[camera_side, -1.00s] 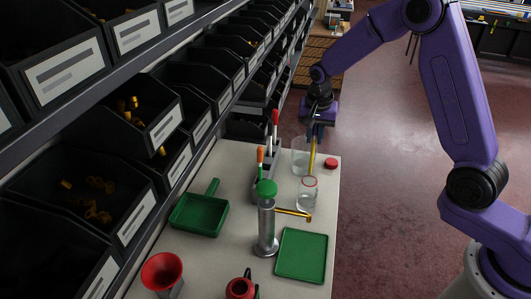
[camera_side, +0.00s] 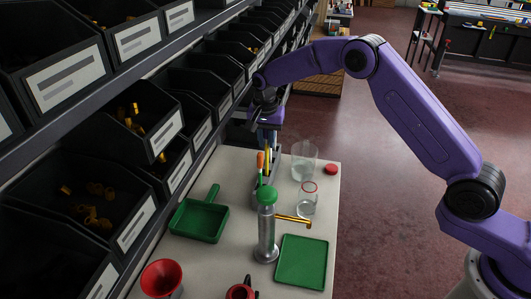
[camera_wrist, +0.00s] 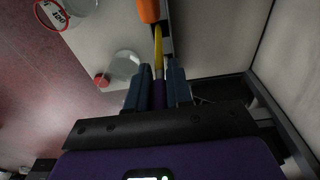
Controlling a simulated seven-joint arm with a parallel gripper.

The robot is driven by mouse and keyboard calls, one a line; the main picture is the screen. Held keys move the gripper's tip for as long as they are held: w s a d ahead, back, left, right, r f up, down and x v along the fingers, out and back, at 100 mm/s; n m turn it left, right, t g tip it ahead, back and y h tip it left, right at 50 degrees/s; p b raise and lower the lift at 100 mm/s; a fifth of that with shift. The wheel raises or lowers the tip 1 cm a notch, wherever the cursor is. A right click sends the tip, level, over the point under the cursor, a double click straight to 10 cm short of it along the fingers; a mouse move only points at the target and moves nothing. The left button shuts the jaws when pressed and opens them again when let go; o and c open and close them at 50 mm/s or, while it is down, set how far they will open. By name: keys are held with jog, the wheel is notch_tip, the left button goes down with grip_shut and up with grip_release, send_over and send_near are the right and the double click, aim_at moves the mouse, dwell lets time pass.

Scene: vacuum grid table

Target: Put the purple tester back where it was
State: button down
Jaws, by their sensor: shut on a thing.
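My gripper (camera_side: 268,140) is shut on the purple tester, a purple handle (camera_wrist: 158,94) with a long yellow end (camera_wrist: 158,52) pointing down. In the side view only part of its yellow end (camera_side: 267,156) shows. My gripper holds it above or beside the grey rack (camera_side: 277,160) at the back of the bench. An orange-handled tester (camera_side: 260,160) stands in this rack; its handle also shows close to the yellow end in the wrist view (camera_wrist: 148,10). The rack's slots are mostly hidden, and I cannot tell whether the yellow end is inside one.
A clear beaker (camera_side: 304,163), a red-rimmed jar (camera_side: 307,200) and a red cap (camera_side: 331,169) stand right of the rack. A green-topped metal dispenser (camera_side: 266,228) stands in front, beside a green tray (camera_side: 302,262). Shelf bins (camera_side: 190,90) line the left.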

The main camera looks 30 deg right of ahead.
notch_tip(320, 180, down, 5)
jog(key=shift+w+a+f, duration=0.15)
jog(key=shift+f, duration=0.2)
dwell(0.3)
jog(key=c, duration=1)
grip_release()
jog(key=r, duration=0.8)
jog(key=s+a+r, duration=0.1)
jog(key=r, duration=0.3)
jog(key=shift+r, duration=0.1)
